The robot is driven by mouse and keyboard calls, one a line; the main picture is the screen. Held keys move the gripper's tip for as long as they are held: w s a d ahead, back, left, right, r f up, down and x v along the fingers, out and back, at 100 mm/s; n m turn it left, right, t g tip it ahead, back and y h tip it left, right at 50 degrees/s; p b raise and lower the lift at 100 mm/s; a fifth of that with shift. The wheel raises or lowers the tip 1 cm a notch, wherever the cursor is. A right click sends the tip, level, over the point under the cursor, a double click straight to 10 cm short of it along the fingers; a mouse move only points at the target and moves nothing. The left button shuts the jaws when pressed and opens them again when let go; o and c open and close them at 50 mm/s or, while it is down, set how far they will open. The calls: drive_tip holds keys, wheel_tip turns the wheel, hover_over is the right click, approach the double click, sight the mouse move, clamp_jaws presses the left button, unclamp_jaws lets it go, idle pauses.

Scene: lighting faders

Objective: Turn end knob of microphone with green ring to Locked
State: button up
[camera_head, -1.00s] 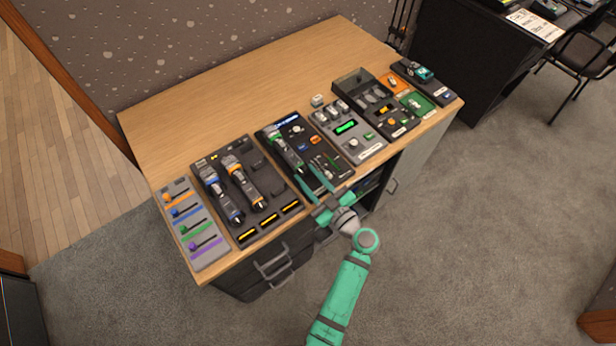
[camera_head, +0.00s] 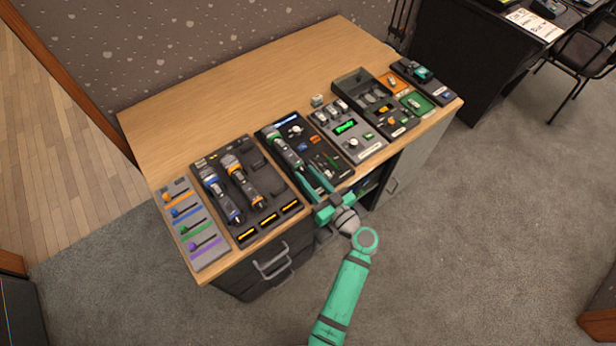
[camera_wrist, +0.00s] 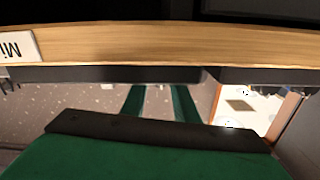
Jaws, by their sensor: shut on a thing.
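The microphone with the green ring (camera_head: 287,153) lies in the dark dock in the middle of the table, its head away from me and its end towards the front edge. My gripper (camera_head: 309,174) reaches in over the front edge, its green fingers close together at the microphone's near end. It is shut on that end, where the end knob is. The fingers hide the knob, so I cannot read its setting. The wrist view shows the green fingers (camera_wrist: 160,103) only in part, and no microphone.
Microphones with a blue ring (camera_head: 219,193) and an orange ring (camera_head: 242,180) lie in the dock to the left. A fader panel (camera_head: 208,250) is at the far left. A grey panel with a green display (camera_head: 345,127) stands to the right. The back of the table is clear.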

drive_tip(key=shift+m, duration=0.6)
drive_tip(key=o, duration=1.1)
drive_tip(key=v, duration=1)
drive_tip(key=shift+s+d, duration=0.2)
drive_tip(key=shift+s, duration=0.05)
drive_tip(key=shift+s+d, duration=0.1)
drive_tip(key=shift+d, duration=0.05)
